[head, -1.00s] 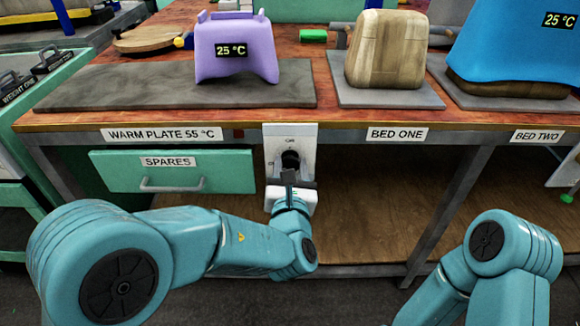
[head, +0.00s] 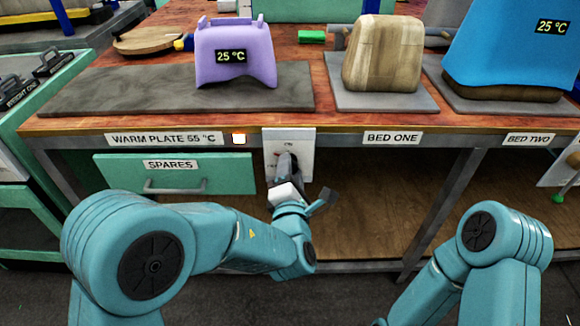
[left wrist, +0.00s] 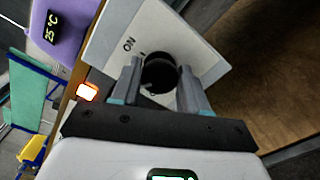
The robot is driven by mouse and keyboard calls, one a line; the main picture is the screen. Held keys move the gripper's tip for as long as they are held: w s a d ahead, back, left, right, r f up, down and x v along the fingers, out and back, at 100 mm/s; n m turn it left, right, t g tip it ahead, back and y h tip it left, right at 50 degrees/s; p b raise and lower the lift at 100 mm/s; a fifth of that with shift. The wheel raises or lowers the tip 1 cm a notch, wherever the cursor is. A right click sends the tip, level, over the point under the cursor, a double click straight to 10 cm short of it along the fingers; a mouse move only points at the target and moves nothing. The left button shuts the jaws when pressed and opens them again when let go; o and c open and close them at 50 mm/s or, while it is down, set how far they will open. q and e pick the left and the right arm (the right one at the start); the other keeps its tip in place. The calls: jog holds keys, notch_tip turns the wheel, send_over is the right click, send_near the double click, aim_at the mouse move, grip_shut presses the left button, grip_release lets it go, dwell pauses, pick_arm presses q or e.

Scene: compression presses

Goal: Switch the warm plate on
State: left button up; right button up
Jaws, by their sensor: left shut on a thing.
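The warm plate (head: 110,90) is a dark grey slab on the bench, with a purple block (head: 235,55) reading 25 °C on it. Its switch panel (head: 302,150) is a pale plate on the bench front, marked ON. In the left wrist view the black knob (left wrist: 160,73) sits between the fingers of my left gripper (left wrist: 158,80), which is shut on it. In the head view my left gripper (head: 287,170) is at the panel, rotated, and hides most of the knob. A small lamp (head: 239,139) beside the WARM PLATE 55 °C label glows orange-white. My right gripper is out of view.
A green SPARES drawer (head: 215,175) is left of the panel. BED ONE (head: 385,102) holds a tan block (head: 385,55), and BED TWO (head: 490,100) a blue one (head: 510,50). Below the bench, right of the panel, is an open space.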

pick_arm(q)
jog(key=m+p, duration=0.4)
jog(key=m, duration=0.7)
jog(key=shift+f, duration=0.2)
jog(key=shift+m, duration=0.4)
jog(key=o, duration=1)
